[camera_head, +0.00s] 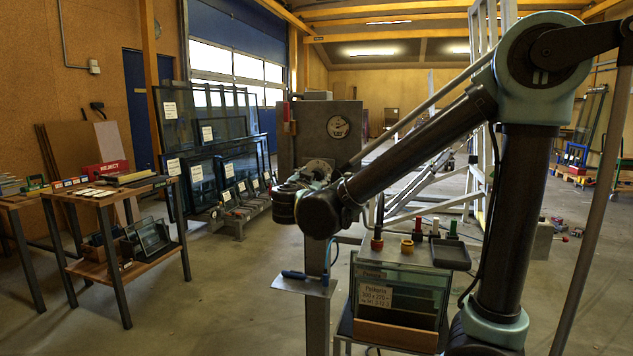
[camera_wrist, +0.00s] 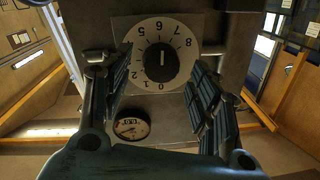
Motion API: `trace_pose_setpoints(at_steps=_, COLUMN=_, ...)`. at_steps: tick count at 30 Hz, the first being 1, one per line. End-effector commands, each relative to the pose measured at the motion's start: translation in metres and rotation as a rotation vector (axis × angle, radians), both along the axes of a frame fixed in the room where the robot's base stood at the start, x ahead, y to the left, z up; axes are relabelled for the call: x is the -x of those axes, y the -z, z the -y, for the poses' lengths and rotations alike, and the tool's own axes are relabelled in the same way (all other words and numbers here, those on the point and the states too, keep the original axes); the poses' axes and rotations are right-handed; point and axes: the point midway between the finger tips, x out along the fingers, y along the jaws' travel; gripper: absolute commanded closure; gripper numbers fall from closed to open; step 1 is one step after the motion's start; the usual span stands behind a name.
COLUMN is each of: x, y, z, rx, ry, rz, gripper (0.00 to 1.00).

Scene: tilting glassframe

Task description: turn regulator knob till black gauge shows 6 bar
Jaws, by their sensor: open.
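The regulator's round black knob (camera_wrist: 161,62) sits on a pale dial plate with numbers up to 8. A white line on the knob stands upright in the wrist picture. My gripper (camera_wrist: 160,82) is open, its two dark ribbed fingers to left and right of the knob, apart from it. The black-rimmed gauge (camera_wrist: 132,125) shows below the knob in the wrist view, partly beside my left finger; its needle is too small to read. In the head view the gauge (camera_head: 338,127) is on the grey cabinet above my gripper (camera_head: 312,176), which partly covers the dial.
A grey post carries the cabinet (camera_head: 345,108), with a small shelf (camera_head: 305,286) holding a blue-handled tool. A stand with glass panes (camera_head: 400,290) and coloured items is at its right. A work table (camera_head: 105,190) stands left; glass racks stand behind. Floor between is clear.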

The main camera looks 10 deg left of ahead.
Motion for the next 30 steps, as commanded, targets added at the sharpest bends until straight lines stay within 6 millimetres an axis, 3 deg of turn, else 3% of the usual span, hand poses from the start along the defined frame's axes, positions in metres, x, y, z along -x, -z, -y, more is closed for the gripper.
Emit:
trace_pose_setpoints(at_steps=9, x=0.049, y=0.000, z=-0.001, rx=0.000, ry=-0.002, rz=0.000, gripper=0.44)
trace_pose_setpoints(at_steps=18, x=0.086, y=0.001, z=-0.001, rx=0.000, ry=-0.001, rz=-0.001, gripper=0.44)
trace_pose_setpoints(at_steps=30, x=0.099, y=0.001, z=0.000, rx=0.000, ry=0.002, rz=-0.001, gripper=0.44)
